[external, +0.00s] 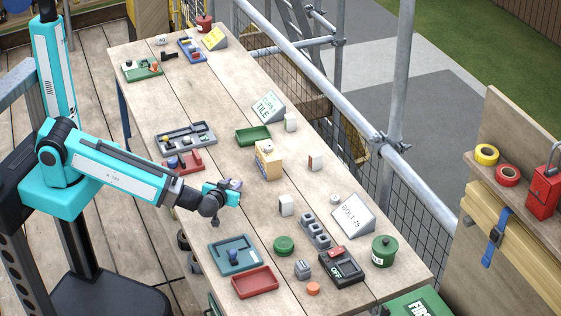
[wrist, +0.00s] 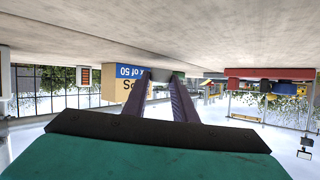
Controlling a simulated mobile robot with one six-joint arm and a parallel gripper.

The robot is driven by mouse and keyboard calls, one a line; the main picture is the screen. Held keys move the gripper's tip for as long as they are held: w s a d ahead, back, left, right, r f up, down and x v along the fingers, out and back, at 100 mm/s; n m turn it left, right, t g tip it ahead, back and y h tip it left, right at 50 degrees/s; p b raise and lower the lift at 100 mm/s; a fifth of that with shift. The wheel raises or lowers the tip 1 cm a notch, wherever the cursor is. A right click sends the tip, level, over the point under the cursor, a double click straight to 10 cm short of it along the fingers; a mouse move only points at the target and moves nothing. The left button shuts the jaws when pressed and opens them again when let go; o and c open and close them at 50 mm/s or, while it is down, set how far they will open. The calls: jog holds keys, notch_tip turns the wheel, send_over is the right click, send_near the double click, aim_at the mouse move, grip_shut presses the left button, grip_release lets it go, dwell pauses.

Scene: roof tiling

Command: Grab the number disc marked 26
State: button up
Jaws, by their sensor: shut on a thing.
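No disc marked 26 can be made out elsewhere. A small white round piece with dark marks (external: 162,40) lies at the bench's far end, its marks too small to read.
The box (external: 268,161) stands just beyond my gripper and shows in the wrist view (wrist: 122,86). A red tray (external: 184,162) is to the left, a green tray (external: 253,135) behind.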

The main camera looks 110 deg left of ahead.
jog(key=shift+r+b, duration=0.45)
jog(key=shift+r, duration=1.25)
notch_tip(320, 180, up, 5)
jog(key=p, duration=0.5)
